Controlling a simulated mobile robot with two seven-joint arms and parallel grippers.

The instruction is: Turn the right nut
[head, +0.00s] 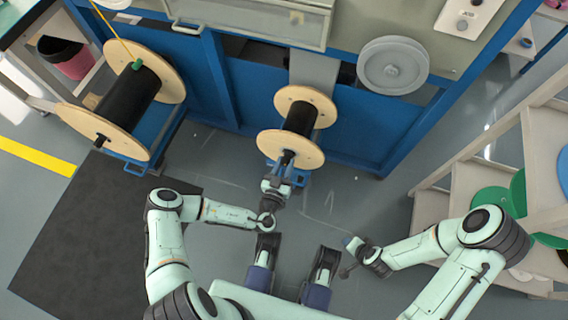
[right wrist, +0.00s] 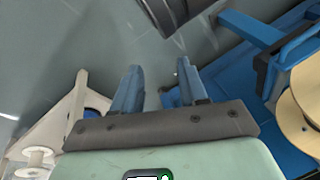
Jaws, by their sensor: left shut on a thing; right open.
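A small wooden spool (head: 305,148) with a black core hangs at the front of the blue machine. A dark axle end (head: 287,157) sticks out of its near flange. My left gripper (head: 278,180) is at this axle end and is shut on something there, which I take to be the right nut. The gripper hides the nut, so its shape does not show. My right gripper (head: 350,243) is low on the right, away from the spool. In the right wrist view its two blue fingers (right wrist: 158,72) are apart, with nothing between them.
A larger spool (head: 128,103) with a black core stands on the left. A cream shelf (head: 460,190) with green discs is on the right. A dark mat (head: 70,235) covers the floor at left. The floor right of the small spool is clear.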

